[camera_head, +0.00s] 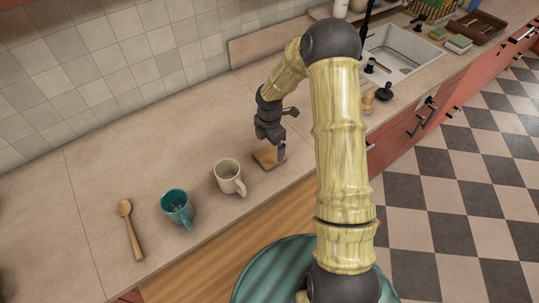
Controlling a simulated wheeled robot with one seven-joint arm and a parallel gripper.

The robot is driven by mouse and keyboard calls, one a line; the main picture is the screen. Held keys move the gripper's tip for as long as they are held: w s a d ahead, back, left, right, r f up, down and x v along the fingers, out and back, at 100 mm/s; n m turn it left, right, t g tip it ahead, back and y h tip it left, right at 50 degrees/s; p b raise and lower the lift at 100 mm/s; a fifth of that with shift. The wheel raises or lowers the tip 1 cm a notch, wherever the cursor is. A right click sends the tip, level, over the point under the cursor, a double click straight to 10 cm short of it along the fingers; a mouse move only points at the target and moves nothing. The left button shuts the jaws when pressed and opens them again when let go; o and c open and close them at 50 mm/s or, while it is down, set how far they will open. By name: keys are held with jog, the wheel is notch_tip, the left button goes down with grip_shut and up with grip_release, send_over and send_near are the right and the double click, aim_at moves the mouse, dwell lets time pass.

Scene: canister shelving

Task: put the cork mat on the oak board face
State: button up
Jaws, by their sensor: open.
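A small flat brown square (264,159), which looks like the cork mat, lies on the beige counter to the right of the cream mug. My gripper (281,152) points down at the square's right side, with its jaws open. The fingertips are small and partly dark, and I cannot tell whether they touch the square. I cannot pick out the oak board with certainty. A light wood surface (215,258) shows below the counter's front edge.
A cream mug (226,174), a teal mug (175,207) and a wooden spoon (131,229) are on the counter to the left. A sink (398,52) is at the back right, with bottles or stoppers near it. The counter behind the mugs is clear.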

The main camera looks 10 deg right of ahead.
aim_at(270, 155)
notch_tip(270, 155, down, 4)
jog(key=shift+f+p, duration=0.1)
jog(key=shift+p, duration=1.15)
jog(key=shift+w+f, duration=0.1)
jog(key=shift+f, duration=0.45)
jog(key=shift+c, duration=0.2)
jog(key=c, duration=1)
jog(key=shift+o, duration=0.2)
jog(key=shift+r, duration=0.15)
notch_tip(270, 155, up, 10)
jog(key=b, duration=0.3)
